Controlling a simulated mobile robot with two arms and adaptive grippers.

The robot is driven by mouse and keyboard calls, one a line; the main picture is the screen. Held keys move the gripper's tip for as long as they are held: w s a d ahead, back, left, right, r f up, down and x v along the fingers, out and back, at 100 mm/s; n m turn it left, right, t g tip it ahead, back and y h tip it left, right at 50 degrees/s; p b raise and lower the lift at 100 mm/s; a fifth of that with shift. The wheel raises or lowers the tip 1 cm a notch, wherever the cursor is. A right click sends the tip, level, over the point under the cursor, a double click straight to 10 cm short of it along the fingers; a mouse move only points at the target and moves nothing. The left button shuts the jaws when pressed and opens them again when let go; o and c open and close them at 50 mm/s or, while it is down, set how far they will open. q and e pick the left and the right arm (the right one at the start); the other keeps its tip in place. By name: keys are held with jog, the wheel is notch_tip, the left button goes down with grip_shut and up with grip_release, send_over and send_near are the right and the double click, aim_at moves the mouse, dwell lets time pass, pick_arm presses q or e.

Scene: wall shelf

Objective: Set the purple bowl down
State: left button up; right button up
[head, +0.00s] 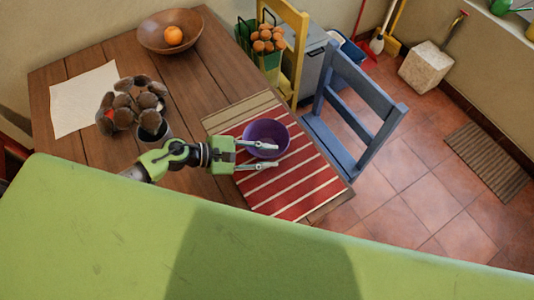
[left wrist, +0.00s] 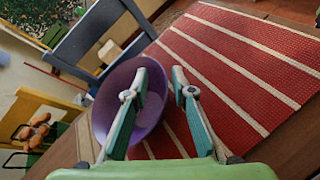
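The purple bowl (head: 266,133) is upright over the red striped placemat (head: 300,185) on the wooden table; it appears to rest there, though its underside is hidden. My left gripper (head: 276,156) is at the bowl's near side with its fingers apart. One finger reaches over the bowl and the other is outside it, above the mat. In the left wrist view the bowl (left wrist: 125,80) is at left, and its rim passes between the spread fingertips (left wrist: 158,80), with a visible gap. My right gripper is not in view.
A brown bowl with an orange (head: 173,36) stands at the table's far end. Brown rounded objects (head: 135,103) and a paper sheet (head: 85,98) lie left. A blue chair (head: 355,105) and yellow chair (head: 292,45) stand beside the table. The mat's near part is clear.

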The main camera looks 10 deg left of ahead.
pick_arm(q)
jog(key=shift+s+a, duration=0.2)
jog(key=shift+a, duration=0.1)
jog(key=b+v, duration=0.3)
jog(key=v, duration=0.8)
jog(key=shift+r, duration=0.3)
